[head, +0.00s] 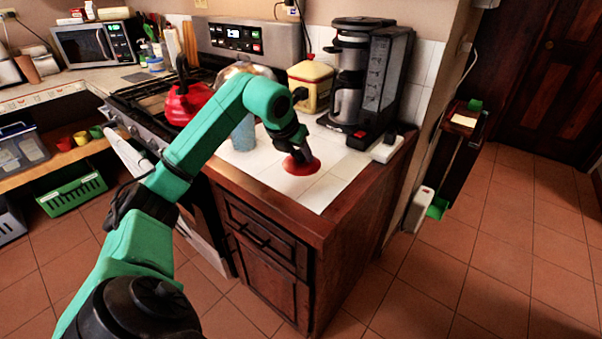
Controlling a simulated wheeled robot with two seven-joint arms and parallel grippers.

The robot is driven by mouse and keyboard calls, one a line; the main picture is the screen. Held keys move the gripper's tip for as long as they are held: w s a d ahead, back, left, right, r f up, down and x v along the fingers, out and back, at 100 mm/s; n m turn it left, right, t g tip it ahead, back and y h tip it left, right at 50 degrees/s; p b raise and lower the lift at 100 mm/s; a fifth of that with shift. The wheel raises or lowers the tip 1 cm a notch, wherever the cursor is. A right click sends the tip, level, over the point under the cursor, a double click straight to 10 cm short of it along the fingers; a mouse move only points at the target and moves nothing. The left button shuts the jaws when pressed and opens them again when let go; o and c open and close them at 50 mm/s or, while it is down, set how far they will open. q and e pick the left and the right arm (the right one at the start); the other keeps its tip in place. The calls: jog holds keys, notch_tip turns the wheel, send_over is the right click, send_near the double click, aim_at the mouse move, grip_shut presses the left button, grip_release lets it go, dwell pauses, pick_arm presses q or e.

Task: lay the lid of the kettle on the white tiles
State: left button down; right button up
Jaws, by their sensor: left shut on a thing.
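The red kettle (186,103) stands on the stove at the left of the counter. The round red lid (303,168) is flat over the white tiles (322,192), near the counter's front corner. My left gripper (299,160) points down from above and is shut on the top of the lid, hiding its knob. The lid looks level and very close to the tiles; I cannot tell for certain whether it touches them. My right gripper is not in view.
A light blue cup (243,133) stands left of the lid. A yellow canister (311,86) and a black coffee maker (352,75) stand behind it. A white box-like item (387,149) is at the right edge. Tiles in front of the lid are clear.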

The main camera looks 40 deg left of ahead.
aim_at(297, 166)
pick_arm(q)
notch_tip(297, 166, down, 5)
jog(key=shift+s+d+r, duration=0.1)
jog(key=shift+s+r, duration=0.05)
jog(key=shift+r, duration=0.05)
jog(key=shift+f, duration=0.35)
jog(key=shift+c, duration=2)
grip_release()
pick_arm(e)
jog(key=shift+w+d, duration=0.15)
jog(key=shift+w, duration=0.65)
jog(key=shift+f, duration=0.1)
pick_arm(q)
jog(key=b+v, duration=0.2)
jog(key=v, duration=1)
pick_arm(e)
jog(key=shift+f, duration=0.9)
